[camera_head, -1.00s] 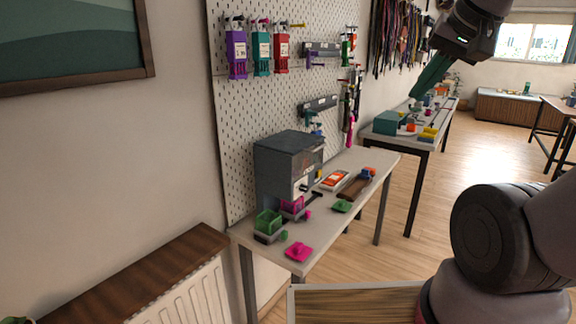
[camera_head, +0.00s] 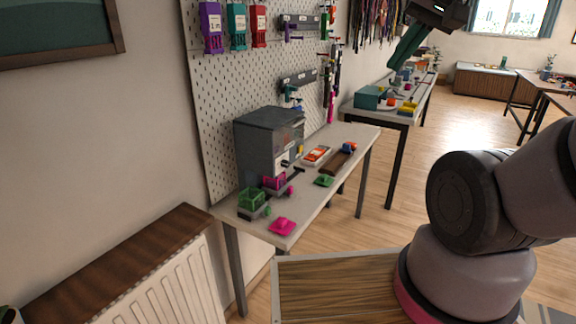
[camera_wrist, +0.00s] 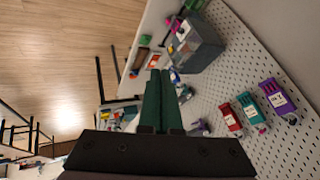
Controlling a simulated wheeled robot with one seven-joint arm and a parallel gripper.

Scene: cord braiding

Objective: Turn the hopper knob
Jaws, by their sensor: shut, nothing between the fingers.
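The grey box-shaped hopper machine (camera_head: 268,145) stands on the near end of the narrow table by the pegboard. Small pale and yellow fittings show on its right-hand face, but I cannot tell which of them is the knob. A green bin (camera_head: 252,201) and a pink bin (camera_head: 275,183) sit at its foot. My gripper (camera_head: 397,64) has long green fingers and is shut and empty. It is raised well away from the machine, at the upper right. In the wrist view, the closed fingers (camera_wrist: 160,74) point towards the table, with the machine (camera_wrist: 198,45) to their upper right.
A pink lidded piece (camera_head: 282,227) and a green one (camera_head: 324,181) lie on the table. The pegboard (camera_head: 222,90) behind holds purple, teal and red dispensers. A second table (camera_head: 395,119) with a teal box stands beyond.

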